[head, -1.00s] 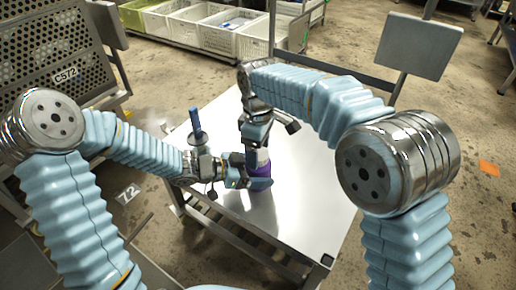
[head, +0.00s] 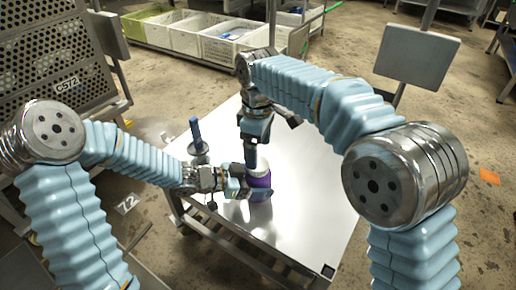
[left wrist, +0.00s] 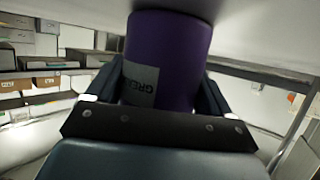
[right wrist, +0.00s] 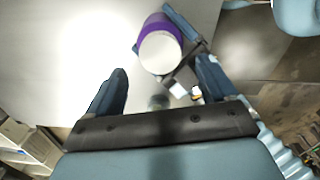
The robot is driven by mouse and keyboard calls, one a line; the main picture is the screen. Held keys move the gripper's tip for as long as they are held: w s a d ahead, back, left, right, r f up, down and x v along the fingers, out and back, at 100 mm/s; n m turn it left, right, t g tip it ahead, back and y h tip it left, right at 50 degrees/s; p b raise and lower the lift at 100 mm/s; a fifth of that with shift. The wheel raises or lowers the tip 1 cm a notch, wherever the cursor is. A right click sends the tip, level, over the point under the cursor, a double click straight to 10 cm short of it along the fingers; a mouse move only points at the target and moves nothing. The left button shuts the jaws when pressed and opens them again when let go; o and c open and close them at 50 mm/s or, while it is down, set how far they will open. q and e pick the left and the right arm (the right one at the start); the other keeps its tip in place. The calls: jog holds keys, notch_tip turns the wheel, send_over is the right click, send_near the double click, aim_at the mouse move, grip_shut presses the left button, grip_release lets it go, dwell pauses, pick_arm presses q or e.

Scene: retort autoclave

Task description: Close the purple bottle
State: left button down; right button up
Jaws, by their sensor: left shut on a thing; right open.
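The purple bottle (head: 260,182) stands upright on the white table (head: 310,220). Its white round top shows in the right wrist view, above the purple body (right wrist: 153,26); I cannot tell how tightly the top sits. My left gripper (head: 252,190) is shut around the bottle's side. In the left wrist view the purple body (left wrist: 168,50), with a grey label, fills the space between the fingers. My right gripper (head: 254,158) points down just above the bottle's top. In the right wrist view its fingers (right wrist: 160,90) are open and empty, with the bottle beyond them.
A dark blue upright handle on a round base (head: 197,138) stands behind my left wrist. White crates (head: 232,35) line a rack at the back. A perforated metal panel (head: 50,65) is at the left. The table's right side is clear.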

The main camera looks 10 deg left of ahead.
jog(key=shift+r, duration=0.1)
jog(key=shift+c, duration=0.4)
notch_tip(320, 180, up, 3)
jog(key=shift+r+n, duration=0.15)
jog(key=shift+n, duration=0.85)
send_over(258, 180)
jog(key=w, duration=0.3)
jog(key=shift+s+a+f, duration=0.15)
jog(key=shift+f, duration=1.85)
jog(key=shift+s+a+f, duration=0.1)
jog(key=shift+f, duration=1.9)
jog(key=c, duration=1.1)
jog(key=m, duration=0.3)
